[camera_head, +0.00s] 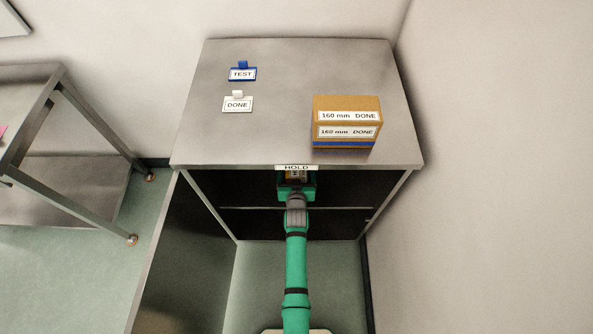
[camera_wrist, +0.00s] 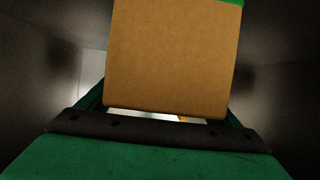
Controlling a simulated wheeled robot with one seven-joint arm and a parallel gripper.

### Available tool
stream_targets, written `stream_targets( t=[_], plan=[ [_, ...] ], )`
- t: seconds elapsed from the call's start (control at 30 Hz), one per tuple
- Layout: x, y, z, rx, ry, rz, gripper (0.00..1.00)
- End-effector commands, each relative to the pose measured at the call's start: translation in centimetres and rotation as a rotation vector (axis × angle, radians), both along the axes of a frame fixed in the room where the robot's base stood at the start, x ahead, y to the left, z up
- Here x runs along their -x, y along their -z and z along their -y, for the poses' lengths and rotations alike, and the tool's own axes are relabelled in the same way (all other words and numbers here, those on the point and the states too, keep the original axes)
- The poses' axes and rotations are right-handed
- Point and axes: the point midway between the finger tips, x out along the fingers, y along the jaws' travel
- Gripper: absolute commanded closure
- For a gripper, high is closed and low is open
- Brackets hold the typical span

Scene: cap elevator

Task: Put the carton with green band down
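The carton with green band (camera_wrist: 172,55) fills the middle of the wrist view as a plain brown face, with a strip of green at its top right corner. My gripper (camera_wrist: 168,100) has a finger at each side of the carton's near end and appears shut on it. In the head view my gripper (camera_head: 296,186) reaches into the dark opening of the metal cabinet, just below the HOLD label (camera_head: 297,168). Only a small piece of the carton (camera_head: 296,174) shows there, under the cabinet top's front edge. The carton's underside and any gap below it are hidden.
A shelf edge (camera_head: 250,208) crosses the opening. A metal table (camera_head: 60,185) is at left.

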Motion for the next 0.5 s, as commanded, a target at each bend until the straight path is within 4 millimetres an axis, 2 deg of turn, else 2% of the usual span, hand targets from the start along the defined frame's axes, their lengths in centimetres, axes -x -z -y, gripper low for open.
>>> stream_targets(
  t=[0.23, 0.5],
  plan=[
    [0.5, -0.4, 0.0, 0.0, 0.0, 0.0, 0.15],
    [4.4, -2.0, 0.0, 0.0, 0.0, 0.0, 0.15]
  ],
)
